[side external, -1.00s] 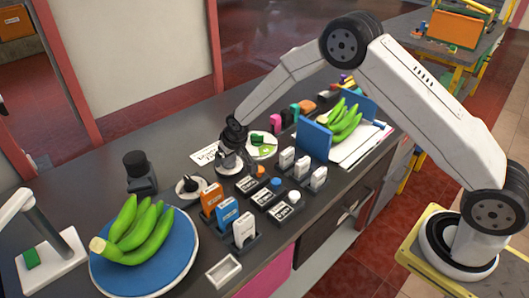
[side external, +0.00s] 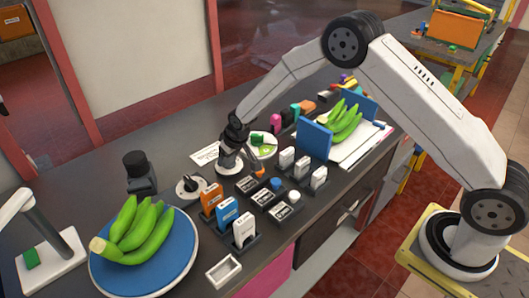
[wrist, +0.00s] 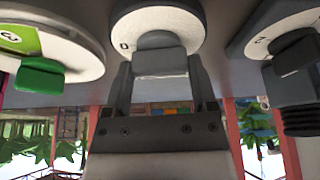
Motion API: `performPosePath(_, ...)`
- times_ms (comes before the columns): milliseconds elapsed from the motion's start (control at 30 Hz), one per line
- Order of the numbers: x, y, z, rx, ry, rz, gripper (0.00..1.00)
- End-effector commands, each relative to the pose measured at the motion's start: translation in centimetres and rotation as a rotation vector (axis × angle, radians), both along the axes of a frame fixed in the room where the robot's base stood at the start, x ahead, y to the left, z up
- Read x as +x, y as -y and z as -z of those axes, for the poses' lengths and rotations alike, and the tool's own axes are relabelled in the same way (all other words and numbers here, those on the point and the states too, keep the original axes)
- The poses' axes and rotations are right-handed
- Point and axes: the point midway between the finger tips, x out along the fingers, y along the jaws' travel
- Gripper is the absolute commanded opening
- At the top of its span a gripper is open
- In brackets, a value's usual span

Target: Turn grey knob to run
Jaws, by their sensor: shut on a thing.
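The grey knob (wrist: 160,58) sits on a round white dial (wrist: 181,22) in the middle of the wrist view. My gripper (wrist: 161,72) is shut on the knob, with a finger at each side. A dark mark shows at the dial's left edge; I cannot read a run mark or tell where the knob points. In the side view my gripper (side external: 231,164) is low over the counter and largely hides the grey knob.
A green knob (wrist: 40,76) on its dial is at left in the wrist view, and a dark knob (wrist: 294,55) at right. In the side view, card holders (side external: 240,232) and a blue plate (side external: 180,262) with bananas (side external: 140,228) stand nearby.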

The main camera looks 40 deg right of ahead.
Motion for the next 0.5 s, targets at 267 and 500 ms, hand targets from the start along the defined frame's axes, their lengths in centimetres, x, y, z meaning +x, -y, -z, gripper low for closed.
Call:
performPosePath(267,0.0,0.04,-0.01,0.002,-0.001,-0.108,0.15)
performPosePath(500,0.01,0.1,-0.02,0.002,-0.001,-0.211,0.15)
